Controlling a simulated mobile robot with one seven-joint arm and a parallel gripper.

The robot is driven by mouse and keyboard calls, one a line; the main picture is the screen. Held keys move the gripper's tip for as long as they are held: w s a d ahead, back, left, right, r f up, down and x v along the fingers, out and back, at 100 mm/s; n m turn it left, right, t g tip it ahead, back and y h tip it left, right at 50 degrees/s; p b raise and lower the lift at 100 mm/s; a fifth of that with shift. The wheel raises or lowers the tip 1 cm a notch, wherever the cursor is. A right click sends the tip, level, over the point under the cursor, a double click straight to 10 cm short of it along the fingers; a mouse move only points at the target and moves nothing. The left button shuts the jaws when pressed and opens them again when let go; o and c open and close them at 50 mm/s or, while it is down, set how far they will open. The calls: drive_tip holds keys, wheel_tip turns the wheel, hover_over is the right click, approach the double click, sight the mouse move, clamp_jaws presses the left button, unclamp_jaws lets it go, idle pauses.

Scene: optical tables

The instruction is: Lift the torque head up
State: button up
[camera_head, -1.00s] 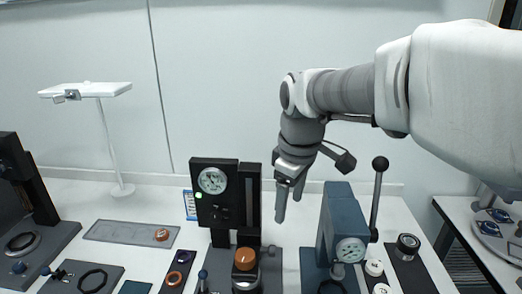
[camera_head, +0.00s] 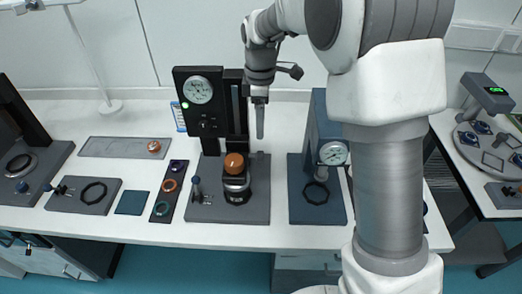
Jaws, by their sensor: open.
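A black upright unit (camera_head: 205,125) carries a round white dial and a small green light. It stands on a grey base plate beside a slotted black column (camera_head: 237,110). I take this unit to be the torque head, though no label is readable. An orange-topped cap (camera_head: 234,163) sits in a dark holder on the same base, in front of the column. My gripper (camera_head: 260,136) points down just right of the column. It is open and empty, with its fingers seen nearly edge-on. I cannot tell its exact depth relative to the column.
A blue press (camera_head: 321,128) with a dial stands to the right, partly hidden by my arm. Left are a grey tray (camera_head: 125,147), a strip with rings (camera_head: 169,190) and a plate with a black ring (camera_head: 85,194). A round turntable (camera_head: 487,145) is on the right table.

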sight(261, 152)
wheel_tip(261, 152, down, 12)
drive_tip(key=shift+r, duration=0.25)
clamp_jaws()
idle(0.4)
idle(1.0)
